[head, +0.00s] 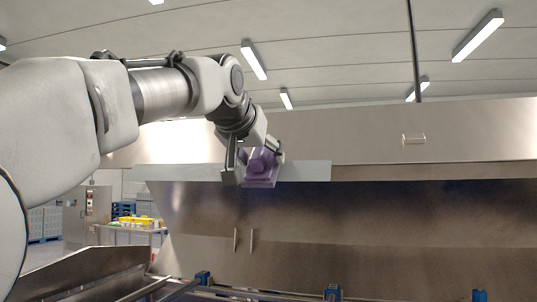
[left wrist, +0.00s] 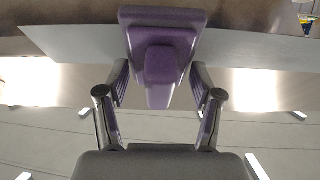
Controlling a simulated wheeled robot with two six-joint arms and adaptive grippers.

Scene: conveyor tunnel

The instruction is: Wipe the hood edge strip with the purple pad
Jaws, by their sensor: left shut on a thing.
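The purple pad (head: 262,170) is a block with a raised grip, held at the hood edge. My left gripper (head: 254,163) is shut on the pad's grip; the left wrist view shows both fingers (left wrist: 158,85) on either side of it and the pad (left wrist: 163,28) beyond. The hood edge strip (head: 308,170) is a pale flat band along the lower front edge of the metal hood. It also shows in the left wrist view (left wrist: 75,45). The pad overlaps the strip in both views; I cannot tell whether they touch. My right gripper is not in view.
The metal hood (head: 450,135) spans the view, with a small handle (head: 414,139) on its front. Below are conveyor rails with blue clamps (head: 332,292). A table with yellow items (head: 137,222) stands far back at the left. Open air lies in front of the hood.

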